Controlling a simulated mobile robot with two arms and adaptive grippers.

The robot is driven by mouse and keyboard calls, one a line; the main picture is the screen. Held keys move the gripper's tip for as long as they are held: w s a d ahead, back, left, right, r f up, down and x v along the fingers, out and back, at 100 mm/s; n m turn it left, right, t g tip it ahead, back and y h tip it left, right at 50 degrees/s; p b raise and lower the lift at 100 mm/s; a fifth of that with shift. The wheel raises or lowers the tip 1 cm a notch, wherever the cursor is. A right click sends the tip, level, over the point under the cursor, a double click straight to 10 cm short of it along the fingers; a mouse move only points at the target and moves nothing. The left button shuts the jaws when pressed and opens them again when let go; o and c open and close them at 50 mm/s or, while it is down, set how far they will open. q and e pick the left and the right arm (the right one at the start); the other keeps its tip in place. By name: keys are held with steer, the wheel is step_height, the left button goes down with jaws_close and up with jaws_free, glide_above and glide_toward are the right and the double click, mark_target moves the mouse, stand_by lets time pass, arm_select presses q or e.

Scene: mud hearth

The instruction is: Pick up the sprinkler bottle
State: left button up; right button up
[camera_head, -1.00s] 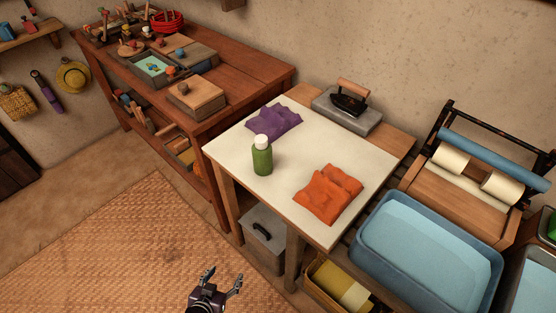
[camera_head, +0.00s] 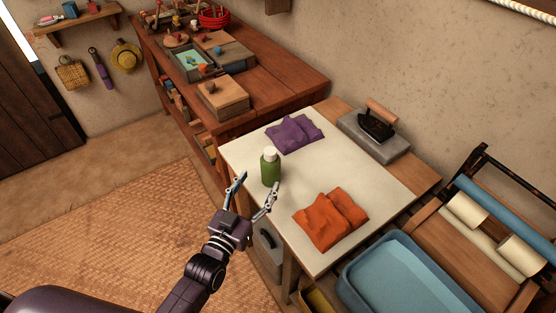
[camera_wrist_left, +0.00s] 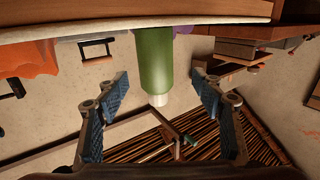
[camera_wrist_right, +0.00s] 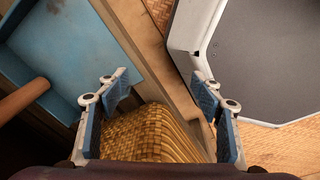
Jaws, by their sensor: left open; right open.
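The sprinkler bottle (camera_head: 270,168) is green with a white cap and stands upright on the white-topped table (camera_head: 375,195), near its left edge. My left gripper (camera_head: 254,188) is open and empty, just in front of the bottle at the table's edge in the head view. In the left wrist view the bottle (camera_wrist_left: 155,62) appears upside down, between and beyond the open fingers (camera_wrist_left: 165,95), not visibly touched. My right gripper (camera_wrist_right: 158,90) is open and empty over a woven basket (camera_wrist_right: 150,140) in the right wrist view; it is not in the head view.
A purple cloth (camera_head: 294,131) lies behind the bottle and an orange cloth (camera_head: 330,218) to its right. A black iron (camera_head: 376,125) sits on a grey slab at the back. A blue tub (camera_head: 400,280) stands at the front right. A wooden workbench (camera_head: 285,85) adjoins the table.

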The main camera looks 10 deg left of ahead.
mark_target(266, 172)
arm_select(q)
steer(key=shift+w+d+r, duration=0.15)
steer(key=shift+w+r, duration=0.1)
steer(key=shift+w, duration=0.1)
steer(key=shift+w+d+r, duration=0.1)
steer(key=shift+w, duration=0.2)
steer(key=shift+p+x, duration=0.4)
steer(key=shift+x, duration=0.8)
steer(key=x, duration=0.2)
steer(key=shift+w+d, duration=0.25)
steer(key=shift+d, duration=0.1)
steer(key=shift+w+d, duration=0.15)
steer(key=shift+w, duration=0.45)
steer(key=c, duration=1.3)
arm_select(e)
steer(key=shift+s+a+r, duration=0.2)
steer(key=shift+s+r, duration=0.1)
steer(key=shift+s, duration=0.15)
steer(key=shift+s+a+r, duration=0.2)
steer(key=shift+s+r, duration=0.05)
steer(key=shift+s, duration=0.15)
